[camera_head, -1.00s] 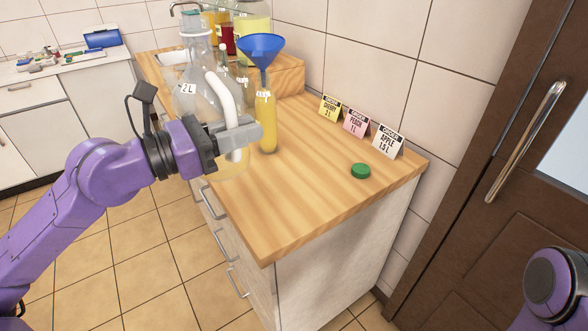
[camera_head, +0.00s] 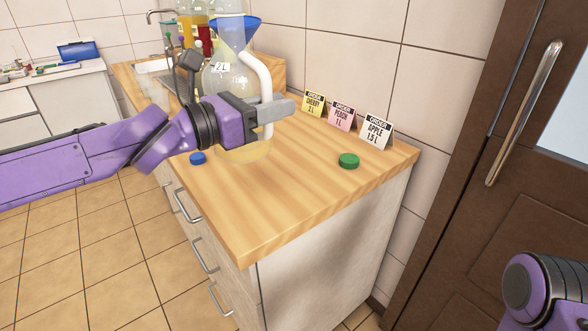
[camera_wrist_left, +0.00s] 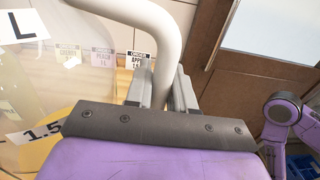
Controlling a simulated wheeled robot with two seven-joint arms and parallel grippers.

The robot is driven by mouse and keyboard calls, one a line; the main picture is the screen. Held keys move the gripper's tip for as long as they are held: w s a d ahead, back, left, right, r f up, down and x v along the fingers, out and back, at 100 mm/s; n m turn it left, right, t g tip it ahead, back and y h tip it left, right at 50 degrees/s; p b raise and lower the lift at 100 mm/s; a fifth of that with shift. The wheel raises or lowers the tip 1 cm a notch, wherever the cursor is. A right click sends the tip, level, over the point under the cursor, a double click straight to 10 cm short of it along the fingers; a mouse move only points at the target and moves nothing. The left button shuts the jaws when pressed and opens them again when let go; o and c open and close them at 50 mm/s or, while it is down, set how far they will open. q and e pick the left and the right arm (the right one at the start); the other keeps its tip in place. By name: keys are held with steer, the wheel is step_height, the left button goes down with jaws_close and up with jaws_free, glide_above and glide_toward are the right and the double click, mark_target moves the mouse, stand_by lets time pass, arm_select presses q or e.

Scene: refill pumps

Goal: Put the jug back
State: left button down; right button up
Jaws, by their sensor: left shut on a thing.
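The clear jug (camera_head: 228,84) has a "2 L" label, a white handle (camera_head: 262,72) and a little yellow liquid low down. My left gripper (camera_head: 274,112) is shut on the handle and holds the jug upright over the left part of the wooden worktop (camera_head: 290,185). I cannot tell whether its base touches the wood. In the left wrist view the handle (camera_wrist_left: 164,55) runs between the two fingers (camera_wrist_left: 160,90), with the jug's clear wall at left.
A blue cap (camera_head: 197,158) and a green cap (camera_head: 348,161) lie on the worktop. Order cards for cherry (camera_head: 313,103), peach (camera_head: 341,117) and apple (camera_head: 376,131) stand along the wall. The front right of the worktop is clear. My right arm (camera_head: 545,295) shows at lower right.

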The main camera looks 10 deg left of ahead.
arm_select(q)
steer(key=w+d+f+b, duration=0.2)
steer(key=f+b, duration=0.3)
steer(key=f, duration=0.3)
steer(key=shift+w+d+f, duration=0.15)
steer(key=shift+w, duration=0.65)
arm_select(e)
step_height(320, 180, down, 7)
steer(key=shift+r, duration=0.1)
arm_select(q)
steer(key=shift+d+f, duration=0.1)
steer(key=c, duration=1)
jaws_free()
steer(key=shift+f, duration=0.1)
steer(key=shift+o, duration=0.2)
